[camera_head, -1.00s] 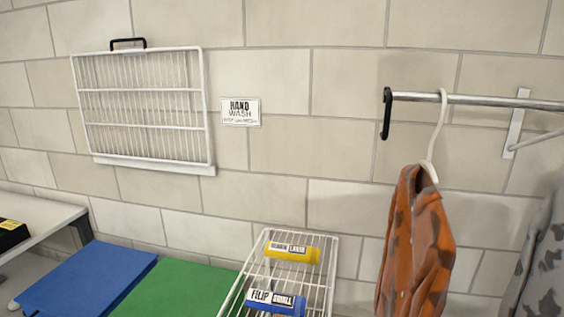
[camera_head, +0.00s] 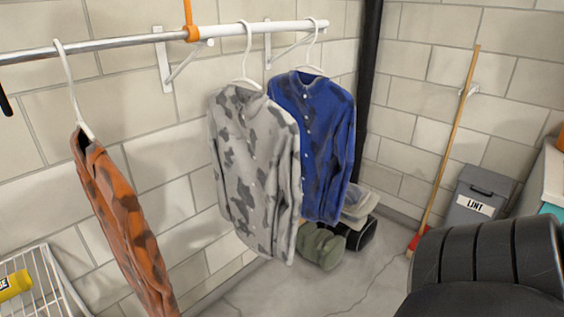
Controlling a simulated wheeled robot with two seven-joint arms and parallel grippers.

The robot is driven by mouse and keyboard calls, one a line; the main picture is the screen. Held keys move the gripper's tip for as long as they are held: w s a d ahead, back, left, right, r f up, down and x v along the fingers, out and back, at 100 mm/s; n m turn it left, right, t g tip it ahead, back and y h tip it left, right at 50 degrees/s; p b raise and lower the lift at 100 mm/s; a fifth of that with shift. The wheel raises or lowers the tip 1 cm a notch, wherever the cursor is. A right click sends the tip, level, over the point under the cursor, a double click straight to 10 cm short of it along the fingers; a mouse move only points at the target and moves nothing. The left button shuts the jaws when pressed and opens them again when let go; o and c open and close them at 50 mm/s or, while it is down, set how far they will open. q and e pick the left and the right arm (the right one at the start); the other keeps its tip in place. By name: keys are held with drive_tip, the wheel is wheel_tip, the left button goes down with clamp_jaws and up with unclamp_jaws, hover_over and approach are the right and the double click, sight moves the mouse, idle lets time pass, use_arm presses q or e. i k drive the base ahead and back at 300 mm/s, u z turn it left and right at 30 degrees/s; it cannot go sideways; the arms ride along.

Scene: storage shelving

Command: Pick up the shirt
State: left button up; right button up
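Three shirts hang on white hangers from a wall rail (camera_head: 110,43). An orange shirt with dark patches (camera_head: 125,225) hangs at the left, turned nearly edge-on. A grey camouflage shirt (camera_head: 254,165) hangs in the middle, its front facing me. A blue shirt with dark patches (camera_head: 318,140) hangs behind it to the right, partly covered by the grey one. A dark, rounded, ribbed part of my own body fills the lower right corner. Neither of my grippers shows.
A wire rack with a yellow bottle (camera_head: 14,285) stands at the lower left. A green roll (camera_head: 320,247) and a dark bag lie on the floor below the shirts. A broom (camera_head: 450,140) leans by a grey LINT bin (camera_head: 475,200). Floor before the shirts is open.

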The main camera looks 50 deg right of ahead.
sight(254, 143)
drive_tip(key=z, duration=1.45)
